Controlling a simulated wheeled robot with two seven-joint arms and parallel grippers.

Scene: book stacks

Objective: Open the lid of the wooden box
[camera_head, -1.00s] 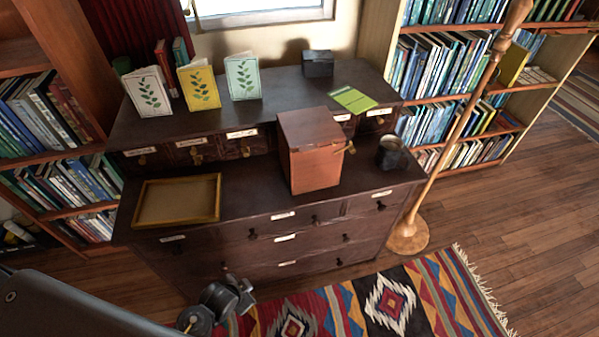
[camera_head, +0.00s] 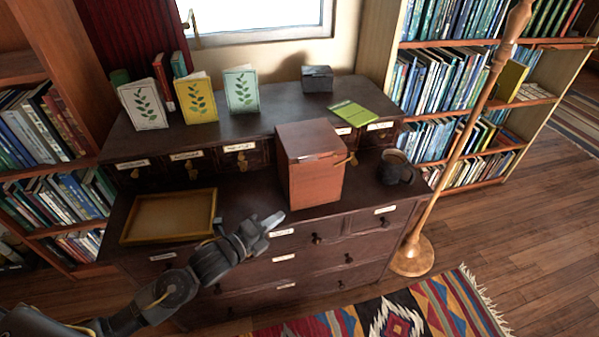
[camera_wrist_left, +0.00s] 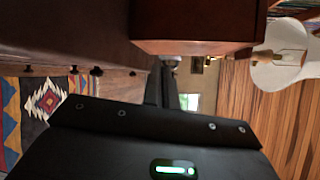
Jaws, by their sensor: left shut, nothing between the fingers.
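The reddish-brown wooden box (camera_head: 316,184) stands upright on the lower top of the dark dresser. Its lid (camera_head: 308,139) is down, and a small brass-coloured part (camera_head: 350,159) sticks out at its right side. My left gripper (camera_head: 272,220) is shut and empty, in front of the box and a little to its left, near the dresser's front edge. In the left wrist view the box (camera_wrist_left: 195,22) fills the upper middle, and the gripper fingers (camera_wrist_left: 170,85) point towards its lower part. My right gripper is not in view.
A wooden tray (camera_head: 126,236) lies left of the box and a dark mug (camera_head: 396,168) stands to its right. Cards, a green booklet (camera_head: 353,114) and a small dark box (camera_head: 317,79) stand or lie on the upper shelf. A lamp pole (camera_head: 460,140) rises at the dresser's right.

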